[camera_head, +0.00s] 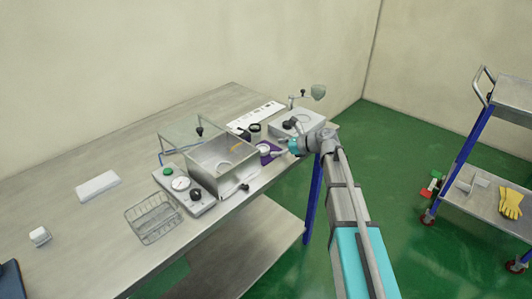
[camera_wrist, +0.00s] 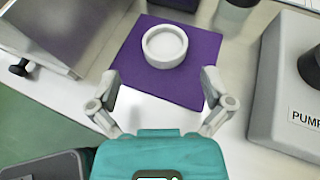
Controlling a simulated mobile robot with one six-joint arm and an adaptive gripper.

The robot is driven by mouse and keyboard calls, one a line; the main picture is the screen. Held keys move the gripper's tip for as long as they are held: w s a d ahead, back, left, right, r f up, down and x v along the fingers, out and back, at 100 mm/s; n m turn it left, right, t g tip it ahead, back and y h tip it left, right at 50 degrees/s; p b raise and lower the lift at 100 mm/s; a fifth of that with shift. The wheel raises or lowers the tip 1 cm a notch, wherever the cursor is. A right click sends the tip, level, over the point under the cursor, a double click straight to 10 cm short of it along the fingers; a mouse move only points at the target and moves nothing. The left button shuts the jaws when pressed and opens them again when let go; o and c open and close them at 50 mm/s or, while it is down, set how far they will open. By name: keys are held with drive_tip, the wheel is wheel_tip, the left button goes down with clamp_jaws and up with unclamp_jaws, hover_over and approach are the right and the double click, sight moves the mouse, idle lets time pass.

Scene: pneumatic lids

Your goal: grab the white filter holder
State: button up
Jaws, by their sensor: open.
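The white filter holder (camera_wrist: 164,47) is a round, shallow white ring-shaped dish. It lies on a purple mat (camera_wrist: 190,82) on the metal table, and the mat also shows in the head view (camera_head: 271,157). In the head view the holder (camera_head: 264,149) is small, just left of my gripper (camera_head: 286,147). In the wrist view my gripper (camera_wrist: 158,95) is open and empty. Its two fingers are spread wide at the near edge of the mat, with the holder ahead of them and between their lines. The fingers do not appear to touch it.
A grey box labelled PUMP (camera_wrist: 285,85) stands close on the right in the wrist view. A metal chamber with a raised clear lid (camera_head: 222,165) stands to the left. A dark-topped jar (camera_head: 255,130) is behind the mat. A wire basket (camera_head: 153,217) lies farther left.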

sight(265, 150)
drive_tip(key=shift+w+b+x, duration=0.15)
drive_tip(key=shift+b+x, duration=0.3)
drive_tip(key=shift+x, duration=0.55)
drive_tip(key=shift+w+b+x, duration=0.15)
drive_tip(key=shift+b+x, duration=0.25)
drive_tip(key=shift+x, duration=0.6)
drive_tip(key=shift+w+a+f, duration=0.1)
drive_tip(key=shift+a+f, duration=0.1)
drive_tip(key=shift+a, duration=0.3)
drive_tip(key=c, duration=0.9)
